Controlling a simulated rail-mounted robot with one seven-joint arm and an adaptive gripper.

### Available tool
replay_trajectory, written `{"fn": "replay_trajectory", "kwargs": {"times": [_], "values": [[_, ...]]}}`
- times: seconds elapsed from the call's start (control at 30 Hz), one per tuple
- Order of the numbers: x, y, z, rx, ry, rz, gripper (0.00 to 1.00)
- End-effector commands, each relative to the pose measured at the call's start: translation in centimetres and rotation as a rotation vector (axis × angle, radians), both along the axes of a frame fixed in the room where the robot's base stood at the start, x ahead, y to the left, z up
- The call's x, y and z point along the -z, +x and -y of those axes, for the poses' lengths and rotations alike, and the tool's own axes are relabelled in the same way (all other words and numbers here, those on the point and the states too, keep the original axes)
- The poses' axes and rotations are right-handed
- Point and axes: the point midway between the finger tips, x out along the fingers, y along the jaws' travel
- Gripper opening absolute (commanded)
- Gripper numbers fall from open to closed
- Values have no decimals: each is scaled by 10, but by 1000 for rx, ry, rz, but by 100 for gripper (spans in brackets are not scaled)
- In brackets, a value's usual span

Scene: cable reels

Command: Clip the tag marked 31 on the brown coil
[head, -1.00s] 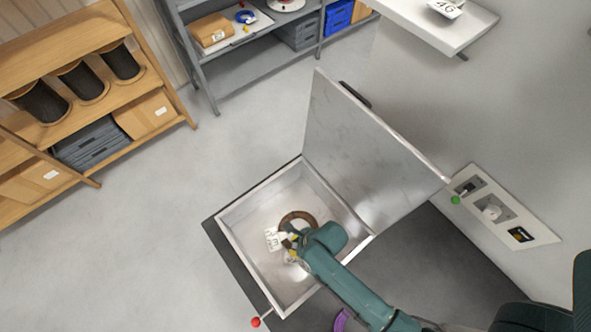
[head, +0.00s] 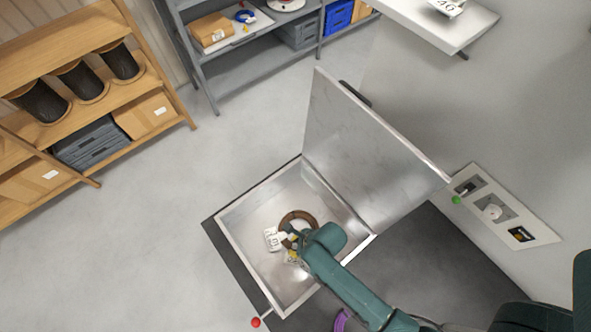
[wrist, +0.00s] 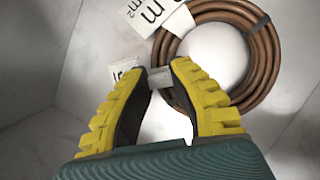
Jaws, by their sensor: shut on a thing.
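The brown coil (head: 284,222) lies flat on the floor of an open metal box; in the wrist view the coil (wrist: 268,50) is at the upper right, beyond my fingertips. My gripper (wrist: 160,77) is shut on a small light grey piece (wrist: 158,78), perhaps part of a tag. A white tag (wrist: 139,13) with dark marks lies by the coil's upper left, and a white flap beside it overlaps the coil's rim. I cannot tell whether it is clipped on. It also shows in the head view (head: 272,239), its number unclear. Another white tag (wrist: 125,66) is partly hidden behind my left finger.
The metal box (head: 250,268) has low walls around my gripper, and its raised lid (head: 365,150) stands at the right. A wall panel (head: 500,210) has several controls. A white shelf (head: 475,30) at top right bears another tag. Wooden shelving with black spools is at left.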

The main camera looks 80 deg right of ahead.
Motion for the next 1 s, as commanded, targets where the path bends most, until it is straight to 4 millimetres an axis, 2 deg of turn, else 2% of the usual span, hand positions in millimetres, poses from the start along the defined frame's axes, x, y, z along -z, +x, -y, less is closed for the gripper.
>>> {"fn": "replay_trajectory", "kwargs": {"times": [1.0], "values": [[12,0,0,1,1,-1,0]]}}
